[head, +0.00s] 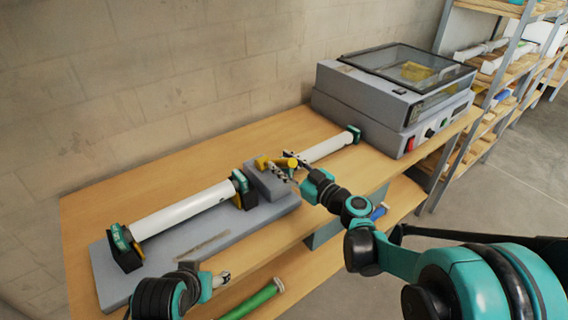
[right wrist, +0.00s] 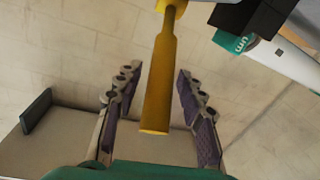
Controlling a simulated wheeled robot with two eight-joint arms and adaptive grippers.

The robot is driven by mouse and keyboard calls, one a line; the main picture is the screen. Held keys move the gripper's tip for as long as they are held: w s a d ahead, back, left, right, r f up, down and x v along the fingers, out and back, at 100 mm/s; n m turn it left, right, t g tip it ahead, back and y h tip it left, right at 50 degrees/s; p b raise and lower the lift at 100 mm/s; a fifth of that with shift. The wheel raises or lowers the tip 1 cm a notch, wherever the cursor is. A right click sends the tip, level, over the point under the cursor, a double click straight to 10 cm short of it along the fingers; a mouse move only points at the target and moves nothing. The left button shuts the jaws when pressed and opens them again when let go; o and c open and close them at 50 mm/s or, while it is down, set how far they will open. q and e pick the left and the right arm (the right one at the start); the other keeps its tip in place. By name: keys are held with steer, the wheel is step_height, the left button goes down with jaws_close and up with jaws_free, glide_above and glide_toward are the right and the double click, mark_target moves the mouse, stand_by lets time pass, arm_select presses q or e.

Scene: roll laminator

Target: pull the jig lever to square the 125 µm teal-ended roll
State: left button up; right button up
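The jig's yellow lever (head: 262,163) is at a grey block (head: 268,182) on the jig base (head: 205,243). In the right wrist view the yellow lever (right wrist: 160,85) lies lengthwise between my right gripper's (right wrist: 160,88) fingers, with gaps on both sides. My right gripper (head: 290,168) is open. A white roll (head: 185,210) with teal ends rests between black holders on the jig. A teal label (right wrist: 235,40) ending in "um" shows in the right wrist view; its number is hidden. My left gripper (head: 222,280) is near the table's front edge; its opening is unclear.
The grey laminator (head: 362,96) stands at the table's right end. Another white roll (head: 328,148) with a teal end lies behind the lever. A green roll (head: 255,300) is below the front edge. Shelving (head: 490,90) stands at the right. The back left tabletop is clear.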

jaws_close()
arm_select(q)
steer(key=shift+r+p, duration=0.55)
arm_select(e)
steer(key=shift+w+r+g, duration=0.1)
steer(key=shift+r+g, duration=0.2)
steer(key=shift+r, duration=0.05)
steer(key=w+r+g+h+p, duration=0.1)
steer(key=p, duration=0.2)
steer(key=w+a+r+g+h+p, duration=0.1)
steer(key=r+p, duration=0.1)
steer(key=p, duration=0.1)
steer(key=w+a+r+p, duration=0.1)
steer(key=p, duration=0.1)
steer(key=shift+w+a+r+g+h+p, duration=0.1)
steer(key=shift+a+r+g+h+p, duration=0.1)
steer(key=shift+g+h+p, duration=0.2)
arm_select(q)
step_height(320, 180, up, 17)
steer(key=p, duration=0.7)
steer(key=shift+f+p, duration=0.2)
steer(key=shift+p, duration=0.15)
arm_select(e)
steer(key=w+a+r+m+g+h, duration=0.1)
steer(key=w+a+g+h, duration=0.3)
steer(key=w+g, duration=0.1)
steer(key=shift+w+a, duration=0.2)
steer(key=shift+w, duration=0.35)
